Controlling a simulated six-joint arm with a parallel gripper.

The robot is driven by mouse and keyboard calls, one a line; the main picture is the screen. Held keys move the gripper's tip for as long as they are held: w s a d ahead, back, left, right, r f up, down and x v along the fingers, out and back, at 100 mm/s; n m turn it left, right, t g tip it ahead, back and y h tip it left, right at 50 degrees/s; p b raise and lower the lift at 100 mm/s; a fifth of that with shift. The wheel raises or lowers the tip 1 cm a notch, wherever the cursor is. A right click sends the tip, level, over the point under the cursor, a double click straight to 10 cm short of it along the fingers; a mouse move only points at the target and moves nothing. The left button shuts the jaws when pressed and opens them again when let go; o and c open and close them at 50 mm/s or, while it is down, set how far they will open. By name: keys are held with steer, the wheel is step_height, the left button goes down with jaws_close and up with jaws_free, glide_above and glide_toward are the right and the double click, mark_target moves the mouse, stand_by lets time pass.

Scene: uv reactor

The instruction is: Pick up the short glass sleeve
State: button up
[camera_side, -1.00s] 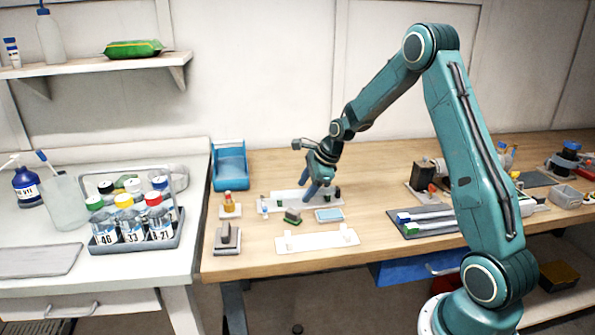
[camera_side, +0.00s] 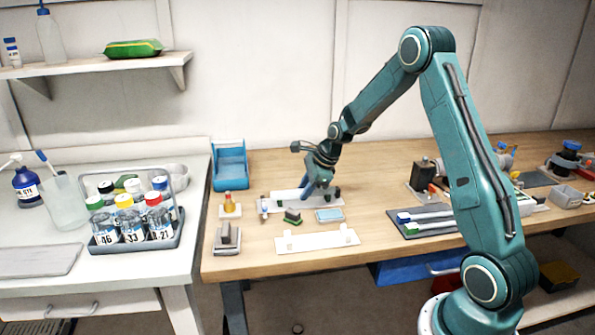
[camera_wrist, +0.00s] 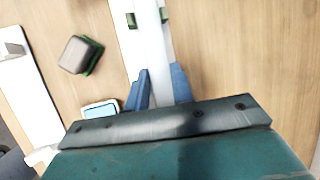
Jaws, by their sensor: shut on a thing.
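My gripper (camera_side: 318,195) is low over the long white plate (camera_side: 285,205) on the wooden bench. In the wrist view, the two blue fingers of my gripper (camera_wrist: 160,82) stand a short gap apart over the white plate (camera_wrist: 151,48), shut on the short glass sleeve. The clear glass hardly shows against the white, so its outline and ends cannot be made out. Small green supports (camera_wrist: 131,20) stand on the plate beyond the fingertips.
A dark block with a green base (camera_wrist: 78,54) and a small pale blue tray (camera_side: 329,215) lie in front of the plate. A second white plate (camera_side: 318,240) lies nearer the bench edge. A blue bin (camera_side: 230,170) stands at the back left.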

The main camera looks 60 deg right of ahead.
steer(key=shift+r, duration=0.1)
step_height(320, 180, up, 20)
stand_by(0.8)
stand_by(0.6)
